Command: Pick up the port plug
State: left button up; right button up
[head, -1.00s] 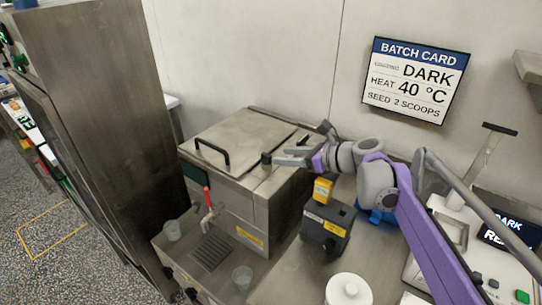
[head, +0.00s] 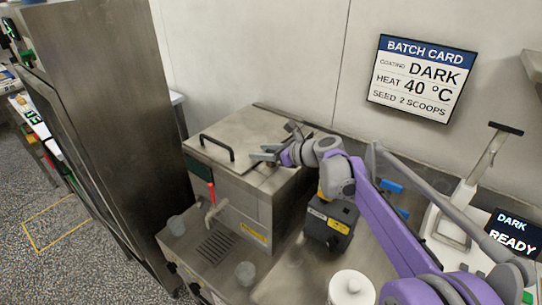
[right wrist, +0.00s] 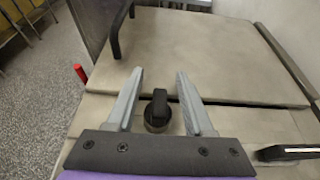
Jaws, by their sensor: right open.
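The port plug (right wrist: 158,112), a black round knob with an upright grip, sits on the metal top of the tank, in front of the lid. My right gripper (right wrist: 160,74) is open, with one grey finger on each side of the plug. In the right wrist view both fingers look apart from it, and the fingertips reach past it toward the lid. In the head view the right gripper (head: 273,143) is over the tank top and the plug cannot be made out behind it. My left gripper is not in view.
The tank lid (head: 245,130) has a black bar handle (head: 217,147). A red-handled tap (head: 212,192) is on the tank's front. A black box (head: 330,222) stands right of the tank, under my right arm. A white lidded jar (head: 350,288) is in front.

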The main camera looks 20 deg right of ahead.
grip_shut()
jog(key=shift+r, duration=0.15)
